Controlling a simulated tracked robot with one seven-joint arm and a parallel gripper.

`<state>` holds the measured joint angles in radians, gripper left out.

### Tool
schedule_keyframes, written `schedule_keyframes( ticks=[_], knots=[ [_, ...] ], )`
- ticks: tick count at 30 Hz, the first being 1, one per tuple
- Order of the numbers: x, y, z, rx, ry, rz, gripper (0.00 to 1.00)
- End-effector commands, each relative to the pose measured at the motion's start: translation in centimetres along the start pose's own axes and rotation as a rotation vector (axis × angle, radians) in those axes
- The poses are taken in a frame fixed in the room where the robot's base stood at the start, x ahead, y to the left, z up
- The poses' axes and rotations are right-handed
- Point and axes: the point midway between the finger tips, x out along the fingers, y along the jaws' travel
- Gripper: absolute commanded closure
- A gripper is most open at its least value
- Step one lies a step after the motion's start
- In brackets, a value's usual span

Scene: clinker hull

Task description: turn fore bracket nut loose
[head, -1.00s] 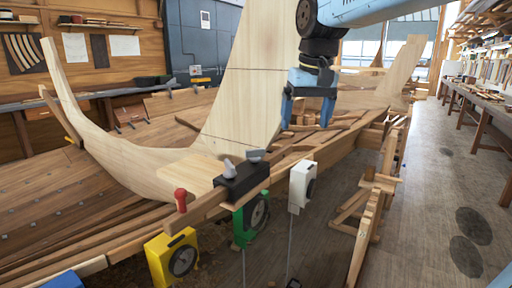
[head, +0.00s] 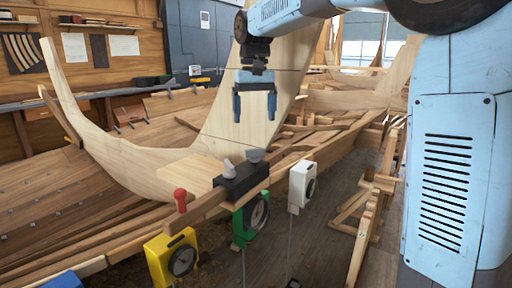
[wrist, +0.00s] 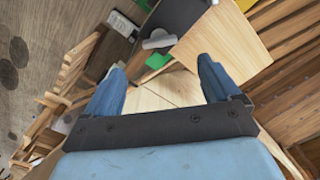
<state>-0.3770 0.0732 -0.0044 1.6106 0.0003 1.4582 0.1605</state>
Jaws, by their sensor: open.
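A black bracket (head: 240,183) sits on the wooden rail in the head view. Two grey knobs stand on its top, one at its left (head: 229,169) and one at its right (head: 254,156); I cannot tell which is the fore bracket nut. The wrist view shows the black bracket (wrist: 182,16) at the top with one grey knob (wrist: 159,40) at its near edge. My gripper (head: 254,118) points down with its fingers apart and empty. It appears above the bracket in the head view, touching nothing. Both fingers (wrist: 160,75) frame bare wood in the wrist view.
A tall pale plank (head: 240,80) rises behind the bracket. Trestles (head: 368,210) stand at the right.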

Motion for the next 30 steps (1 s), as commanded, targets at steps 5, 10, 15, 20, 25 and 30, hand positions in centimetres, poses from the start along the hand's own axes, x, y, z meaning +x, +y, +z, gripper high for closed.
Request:
schedule_keyframes(
  ticks=[5,10,15,20,25,30],
  knots=[
    [3.3,0.0,0.1,0.000,-0.003,0.000,0.11],
    [6.2,0.0,0.1,0.000,-0.003,0.000,0.11],
    [8.5,0.1,0.0,0.000,-0.002,0.000,0.11],
    [9.6,0.1,0.0,0.001,0.000,0.000,0.11],
    [10.0,0.1,0.0,0.001,0.000,0.000,0.11],
    [10.0,0.1,0.0,0.001,0.000,0.000,0.11]
  ],
)
